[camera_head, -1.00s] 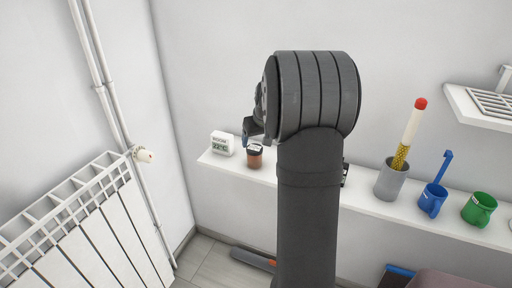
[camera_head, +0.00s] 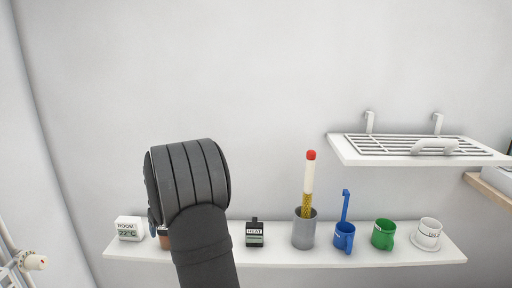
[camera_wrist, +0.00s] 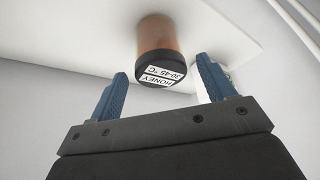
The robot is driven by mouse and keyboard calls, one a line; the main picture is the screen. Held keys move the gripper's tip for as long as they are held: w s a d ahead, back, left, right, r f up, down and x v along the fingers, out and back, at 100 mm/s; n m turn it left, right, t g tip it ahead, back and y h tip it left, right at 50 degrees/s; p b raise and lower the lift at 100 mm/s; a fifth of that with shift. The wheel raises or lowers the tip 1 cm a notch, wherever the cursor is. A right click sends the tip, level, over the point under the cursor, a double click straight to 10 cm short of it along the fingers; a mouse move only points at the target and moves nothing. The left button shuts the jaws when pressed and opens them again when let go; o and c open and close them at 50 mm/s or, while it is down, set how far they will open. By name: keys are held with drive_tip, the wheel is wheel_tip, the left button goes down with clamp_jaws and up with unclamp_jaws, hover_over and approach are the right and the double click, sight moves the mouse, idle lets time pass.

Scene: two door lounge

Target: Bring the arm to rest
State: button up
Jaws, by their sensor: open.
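My gripper (camera_wrist: 163,72) is open in the wrist view, with its two blue fingers apart and nothing between the pads. A brown honey jar (camera_wrist: 158,36) with a black lid and a white label reading HONEY 30-45 °C is on the white shelf just beyond the fingertips. In the head view my dark arm stands in front of the shelf's left part and hides most of the jar (camera_head: 164,242). Only a bit of a blue finger shows there, at the arm's left edge.
The shelf (camera_head: 290,258) also holds a room thermometer (camera_head: 129,229), a black HEAT device (camera_head: 254,234), a grey cup (camera_head: 303,232) with a red-tipped stick, and blue (camera_head: 344,236), green (camera_head: 383,234) and white (camera_head: 428,233) mugs. A rack shelf (camera_head: 420,150) is upper right.

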drive_tip(key=x, duration=0.5)
drive_tip(key=shift+f, duration=0.2)
drive_tip(key=shift+w+a, duration=0.1)
drive_tip(key=shift+w, duration=0.05)
drive_tip(key=shift+r, duration=1.75)
